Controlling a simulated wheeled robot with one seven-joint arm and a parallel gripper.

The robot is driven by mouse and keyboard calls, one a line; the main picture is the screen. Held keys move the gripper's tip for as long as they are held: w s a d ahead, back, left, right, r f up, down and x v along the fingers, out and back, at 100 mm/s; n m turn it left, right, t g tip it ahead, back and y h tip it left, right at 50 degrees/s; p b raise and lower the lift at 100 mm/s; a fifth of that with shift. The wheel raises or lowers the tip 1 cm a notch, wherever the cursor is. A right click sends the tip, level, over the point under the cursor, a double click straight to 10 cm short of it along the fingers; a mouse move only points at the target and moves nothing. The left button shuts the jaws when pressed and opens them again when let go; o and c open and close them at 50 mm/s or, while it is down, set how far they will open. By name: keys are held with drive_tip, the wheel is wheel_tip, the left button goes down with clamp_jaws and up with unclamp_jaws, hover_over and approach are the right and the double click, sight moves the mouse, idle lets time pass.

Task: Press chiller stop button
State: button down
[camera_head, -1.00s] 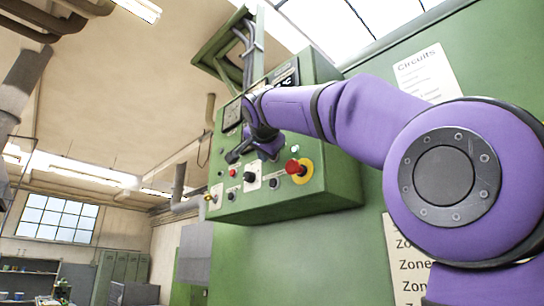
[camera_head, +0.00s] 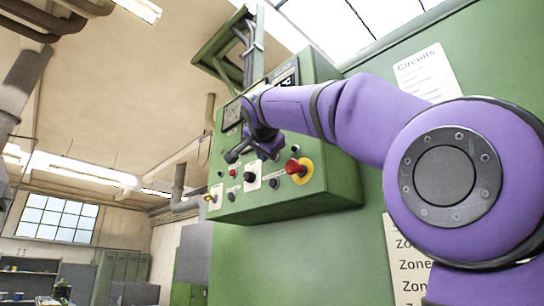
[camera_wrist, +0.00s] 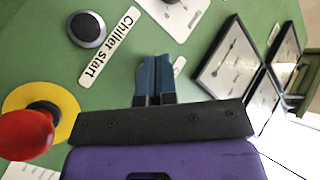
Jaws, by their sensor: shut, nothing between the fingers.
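My gripper (camera_wrist: 155,78) is shut and empty, its blue fingers close over the green panel in the wrist view. In the head view my gripper (camera_head: 232,157) is in front of the control box (camera_head: 320,190). A black round button (camera_wrist: 86,29) beside the label "Chiller start" (camera_wrist: 109,47) is left of and above the fingers. A small white label (camera_wrist: 179,67), too hidden to read, shows beside the fingertips. No chiller stop button can be made out; the fingers cover part of the panel. Whether the fingertips touch the panel cannot be told.
A red mushroom knob (camera_wrist: 25,134) on a yellow disc stands out at the left of the wrist view, near my gripper's side. Square gauges (camera_wrist: 228,58) are at the right. In the head view, several small buttons line the box, including a red one (camera_head: 232,172).

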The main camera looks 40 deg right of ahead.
drive_tip(key=shift+a, duration=0.4)
drive_tip(key=shift+s+a, duration=0.1)
drive_tip(key=shift+a, duration=2.45)
